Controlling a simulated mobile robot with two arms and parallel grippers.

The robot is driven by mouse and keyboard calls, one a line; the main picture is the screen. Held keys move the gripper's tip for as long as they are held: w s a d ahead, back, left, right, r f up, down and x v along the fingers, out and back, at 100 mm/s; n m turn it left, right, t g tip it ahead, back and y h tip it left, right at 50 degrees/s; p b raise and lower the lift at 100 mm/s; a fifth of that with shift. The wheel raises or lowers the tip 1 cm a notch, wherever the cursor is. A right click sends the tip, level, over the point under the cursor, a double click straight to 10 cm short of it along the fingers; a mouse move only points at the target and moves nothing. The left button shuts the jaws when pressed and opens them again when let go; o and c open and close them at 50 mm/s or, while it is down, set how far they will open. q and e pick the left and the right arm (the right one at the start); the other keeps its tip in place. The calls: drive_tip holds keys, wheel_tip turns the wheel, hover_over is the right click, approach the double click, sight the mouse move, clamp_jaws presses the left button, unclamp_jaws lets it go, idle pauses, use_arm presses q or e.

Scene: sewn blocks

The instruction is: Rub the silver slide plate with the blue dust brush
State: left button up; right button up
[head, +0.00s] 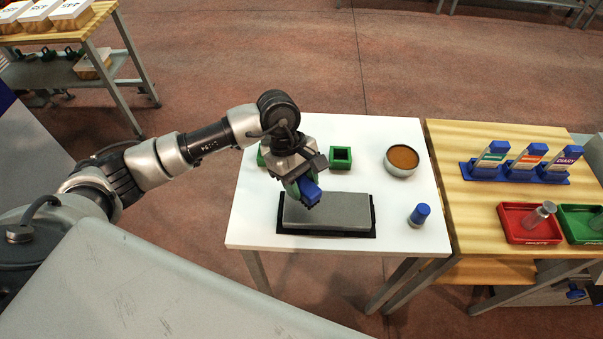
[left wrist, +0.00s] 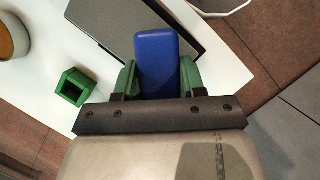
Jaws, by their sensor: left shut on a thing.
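The silver slide plate (head: 335,210) lies on a black base on the white table. My left gripper (head: 306,188) is over the left part of the plate. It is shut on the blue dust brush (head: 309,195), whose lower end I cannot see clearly. In the left wrist view the brush (left wrist: 163,66) sits between the green fingers (left wrist: 160,82), with the plate (left wrist: 120,30) behind it. I cannot tell whether the brush touches the plate. My right gripper is not in view.
On the white table (head: 260,222) stand a green square holder (head: 341,157), a bowl of brown stuff (head: 402,160) and a blue-capped bottle (head: 419,214). Another green holder is partly hidden behind my gripper. A wooden table with a blue rack (head: 515,173) and red tray (head: 514,230) adjoins at right.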

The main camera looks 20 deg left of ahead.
use_arm(q)
drive_tip(key=shift+a+r, duration=0.1)
drive_tip(key=shift+r, duration=0.8)
drive_tip(key=shift+r+p, duration=0.35)
drive_tip(key=shift+r, duration=0.1)
